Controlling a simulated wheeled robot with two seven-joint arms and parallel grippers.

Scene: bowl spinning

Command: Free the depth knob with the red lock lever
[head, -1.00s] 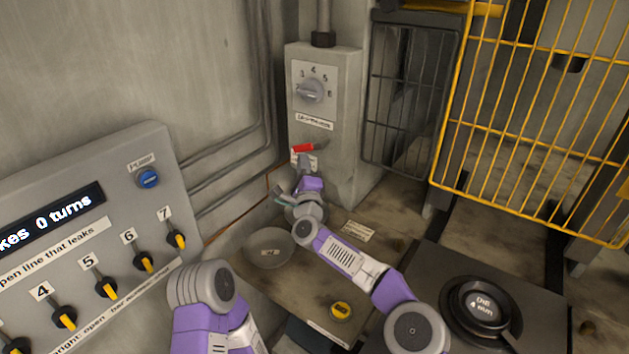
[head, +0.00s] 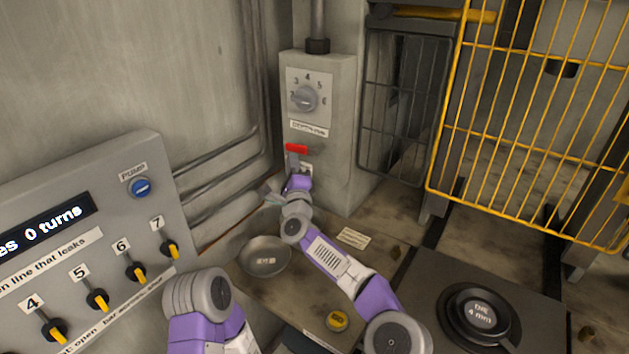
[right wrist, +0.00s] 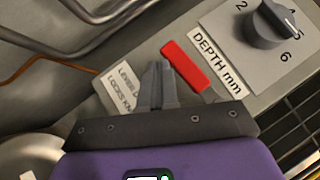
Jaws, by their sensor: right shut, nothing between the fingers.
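The red lock lever (head: 297,148) lies about level on the grey box, below the DEPTH mm label. In the right wrist view the red handle (right wrist: 185,65) runs roughly parallel to that label. The grey depth knob (head: 305,97) sits above it on a numbered dial; it also shows in the right wrist view (right wrist: 268,25). My right gripper (head: 292,157) is just below the red handle. Its fingers (right wrist: 158,70) are shut and empty, close beside the handle; I cannot tell whether they touch it. My left gripper is out of view.
A lever label (right wrist: 122,88) is partly hidden by my gripper. A numbered valve panel (head: 90,240) stands at left. A bowl (head: 265,256) is below my right wrist. A yellow cage (head: 530,130) and a black die disc (head: 480,310) are at right.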

